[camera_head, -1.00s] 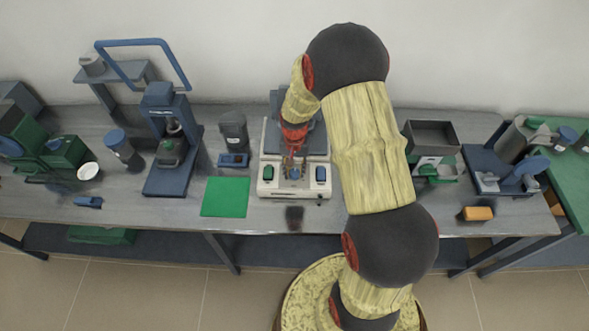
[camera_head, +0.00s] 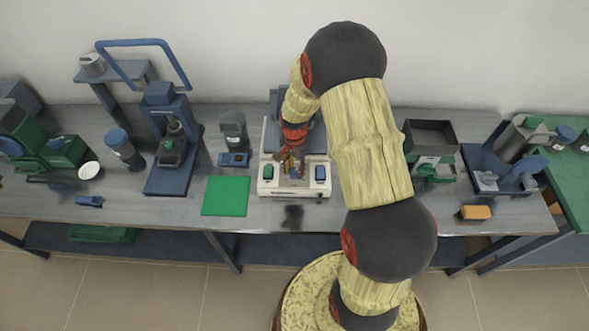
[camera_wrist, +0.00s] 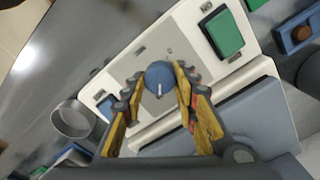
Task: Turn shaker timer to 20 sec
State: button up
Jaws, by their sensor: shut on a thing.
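The shaker is a white box (camera_head: 290,187) with a grey-blue top plate, at the middle of the bench in the head view. Its front panel carries a green rocker (camera_head: 268,173) on the left, a blue rocker (camera_head: 320,174) on the right and a round blue timer knob (camera_wrist: 159,75) between them. The knob has a white pointer line, seen in the wrist view. My gripper (camera_wrist: 155,90) has its yellow-padded fingers on either side of the knob, shut on it. The scale markings are too small to read. In the head view my gripper (camera_head: 291,163) partly covers the knob.
A green mat (camera_head: 226,196) lies left of the shaker. A blue press-like stand (camera_head: 170,150) is further left. A dark open box (camera_head: 430,135) and an orange block (camera_head: 476,212) are to the right. Bare bench lies in front of the shaker.

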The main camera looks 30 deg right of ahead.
aim_at(295, 171)
dwell(0.3)
jog(key=o, duration=1.2)
jog(key=shift+c, duration=0.2)
notch_tip(295, 171, up, 12)
